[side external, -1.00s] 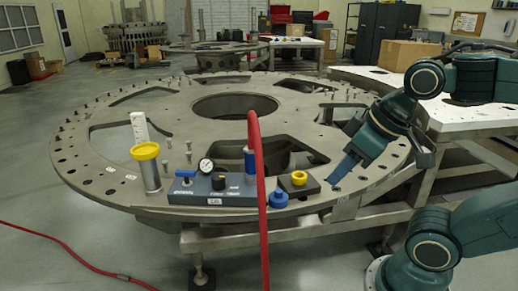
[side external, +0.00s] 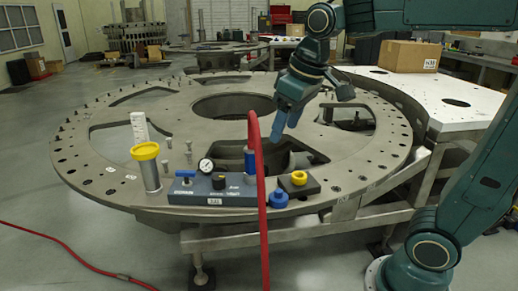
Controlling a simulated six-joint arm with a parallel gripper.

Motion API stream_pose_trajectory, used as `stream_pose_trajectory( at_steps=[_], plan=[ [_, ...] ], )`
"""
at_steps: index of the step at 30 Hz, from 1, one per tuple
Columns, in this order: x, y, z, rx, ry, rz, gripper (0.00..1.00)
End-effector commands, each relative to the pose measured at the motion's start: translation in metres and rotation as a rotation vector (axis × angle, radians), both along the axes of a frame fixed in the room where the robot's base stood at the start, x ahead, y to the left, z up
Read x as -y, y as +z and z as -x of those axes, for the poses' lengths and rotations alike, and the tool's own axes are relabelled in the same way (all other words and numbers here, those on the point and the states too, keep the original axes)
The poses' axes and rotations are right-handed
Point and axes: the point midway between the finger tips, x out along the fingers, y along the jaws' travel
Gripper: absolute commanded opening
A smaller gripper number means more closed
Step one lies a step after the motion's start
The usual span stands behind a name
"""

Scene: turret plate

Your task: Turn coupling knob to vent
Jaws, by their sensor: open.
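A blue manifold block (side external: 235,199) lies on the near side of the turret plate (side external: 110,195). It carries a pressure gauge (side external: 206,165), a small black knob (side external: 219,181), a blue lever handle (side external: 185,174) and a blue cylinder (side external: 249,160) behind the red hose (side external: 262,215). At its right are a blue round knob (side external: 278,198) and a yellow knob (side external: 299,178) on a dark block (side external: 311,188). Which one is the coupling knob I cannot tell, nor any vent marking. My gripper (side external: 284,130) is open and empty, pointing down above the plate, behind and above the yellow knob.
The red hose arches above the manifold and drops over the plate's front edge. A yellow-topped cylinder (side external: 149,166) and a white upright strip (side external: 140,129) stand at left. Small pins and large cut-outs dot the plate. A cardboard box (side external: 404,56) sits on the white table (side external: 440,95).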

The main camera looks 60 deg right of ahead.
Motion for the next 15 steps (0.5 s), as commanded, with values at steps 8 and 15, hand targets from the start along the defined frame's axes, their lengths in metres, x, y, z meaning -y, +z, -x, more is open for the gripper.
stream_pose_trajectory(
  at_steps=[8, 15],
  plan=[
    [0.007, -0.003, -0.066, -0.08, 0.027, 0.009, 0.59],
    [0.014, -0.017, -0.12, -0.146, 0.051, 0.013, 0.59]
  ],
)
